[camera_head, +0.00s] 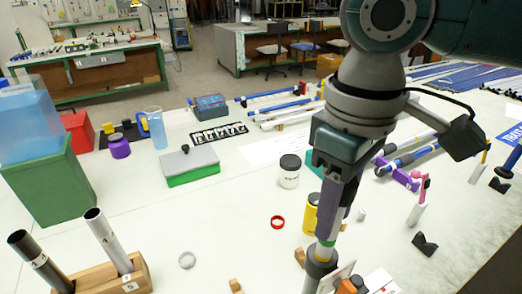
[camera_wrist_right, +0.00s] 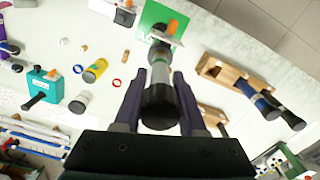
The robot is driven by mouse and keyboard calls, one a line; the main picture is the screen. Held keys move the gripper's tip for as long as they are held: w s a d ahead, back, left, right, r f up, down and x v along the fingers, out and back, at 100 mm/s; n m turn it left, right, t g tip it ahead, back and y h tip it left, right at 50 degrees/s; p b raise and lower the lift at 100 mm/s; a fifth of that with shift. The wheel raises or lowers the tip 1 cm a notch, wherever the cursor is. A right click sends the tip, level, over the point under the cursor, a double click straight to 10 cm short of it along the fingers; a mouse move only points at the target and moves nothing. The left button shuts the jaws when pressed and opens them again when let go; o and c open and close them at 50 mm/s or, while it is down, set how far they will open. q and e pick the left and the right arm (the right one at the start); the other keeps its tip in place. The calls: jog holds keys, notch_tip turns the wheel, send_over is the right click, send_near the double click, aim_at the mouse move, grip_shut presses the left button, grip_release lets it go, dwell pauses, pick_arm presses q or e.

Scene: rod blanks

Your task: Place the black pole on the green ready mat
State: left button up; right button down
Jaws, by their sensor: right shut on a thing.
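My right gripper (camera_head: 325,238) points down, shut on a dark grey cylindrical piece (camera_head: 318,268). In the right wrist view this piece shows a black near end (camera_wrist_right: 159,108) between the fingers and a grey section beyond. Its far end is over or on the green mat (camera_wrist_right: 180,15); I cannot tell if it touches. A black pole (camera_head: 42,264) leans in a wooden block (camera_head: 138,278) at the lower left, beside a silver pole (camera_head: 108,240). It also shows in the wrist view (camera_wrist_right: 290,118), apart from my right gripper. My left gripper is out of view.
An orange piece (camera_head: 350,286) and a white card (camera_head: 380,281) are close to the held piece. A yellow bottle (camera_head: 309,214), a red ring (camera_head: 277,222) and a white jar (camera_head: 289,172) stand nearby. The table between ring and wooden block is mostly clear.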

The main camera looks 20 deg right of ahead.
jog(key=shift+f, duration=0.4)
jog(key=shift+c, duration=2.4)
grip_release()
notch_tip(320, 180, up, 11)
jog(key=shift+b, duration=0.65)
jog(key=shift+r, duration=0.55)
